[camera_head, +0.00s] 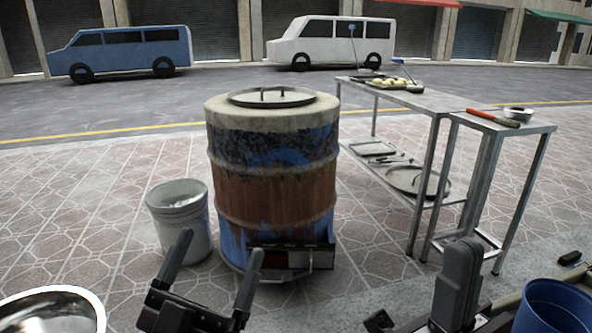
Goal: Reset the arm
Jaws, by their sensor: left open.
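My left gripper (221,243) is at the bottom of the head view, in front of the barrel's lower left side. Its two black fingers are spread apart with nothing between them. My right gripper (461,273) is at the lower right, a dark upright shape seen partly. Its finger gap is not clear. The barrel oven (275,185), rusty brown with blue paint, stands upright in the middle.
A grey bucket (183,220) stands left of the barrel. A metal bowl (50,312) is at the lower left, a blue container (553,308) at the lower right. A metal table (437,100) with food and tools stands right of the barrel. Open paving lies left.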

